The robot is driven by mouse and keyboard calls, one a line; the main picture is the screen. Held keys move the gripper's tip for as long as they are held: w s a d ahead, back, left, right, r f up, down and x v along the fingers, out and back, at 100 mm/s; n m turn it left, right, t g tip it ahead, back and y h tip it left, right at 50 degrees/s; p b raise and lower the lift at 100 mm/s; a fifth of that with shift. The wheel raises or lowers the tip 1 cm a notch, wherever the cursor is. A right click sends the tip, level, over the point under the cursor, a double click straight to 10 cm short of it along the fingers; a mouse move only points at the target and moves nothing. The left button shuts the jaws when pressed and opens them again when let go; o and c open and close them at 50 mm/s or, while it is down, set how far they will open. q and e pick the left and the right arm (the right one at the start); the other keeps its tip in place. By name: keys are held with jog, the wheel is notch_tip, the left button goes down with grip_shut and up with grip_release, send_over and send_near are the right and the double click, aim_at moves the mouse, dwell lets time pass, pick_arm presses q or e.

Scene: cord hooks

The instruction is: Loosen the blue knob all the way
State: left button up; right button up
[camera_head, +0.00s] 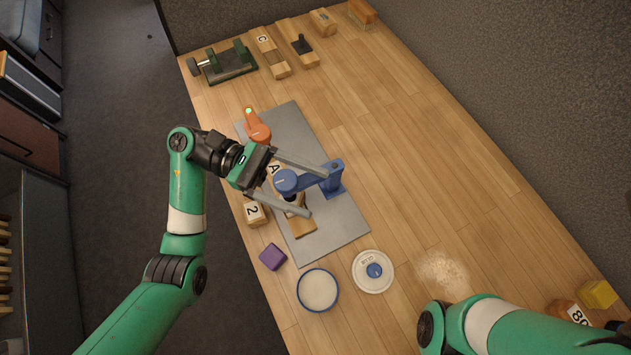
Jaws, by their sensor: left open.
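A blue clamp (332,184) stands on the grey mat, with a round blue knob (286,182) with a light mark at the left end of its arm. A wooden block (302,226) lies beneath the clamp's arm. My left gripper (316,193) is open, its two long grey fingers spread on either side of the knob and clamp arm. Whether the fingers touch the knob cannot be told. My right arm enters at the lower right; its gripper is not in view.
The grey mat (335,232) also holds an orange clamp (257,130) and lettered blocks. Nearby are a purple block (272,257), a blue-rimmed dish (318,290) and a white glue lid (373,284) with a blue centre. A green vise (226,66) stands far back. The table's right side is mostly clear.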

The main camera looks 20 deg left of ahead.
pick_arm(q)
jog(key=shift+a, duration=0.1)
jog(key=shift+c, duration=1)
grip_shut()
